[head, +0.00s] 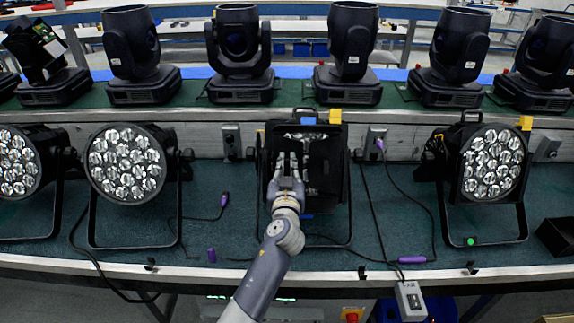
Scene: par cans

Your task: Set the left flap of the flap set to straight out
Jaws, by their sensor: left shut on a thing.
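The flap set is a dark square frame with flaps on the front of the middle par can (305,129), which stands on the workbench in the head view. The left flap (268,160) looks like a thin black panel along the left side of that frame. Its exact angle is hard to tell. My left gripper (287,163) is in front of the can, its fingers shut on the left flap at the flap set's left side. The fingers and wrist cover part of the flap and of the can's face. My right gripper is not in view.
Par cans with round lens clusters stand at left (127,164) and right (493,163). Moving-head lights (240,50) line the shelf behind. Cables with purple connectors (411,260) lie on the green bench top (390,225). A grey box (410,300) hangs at the front edge.

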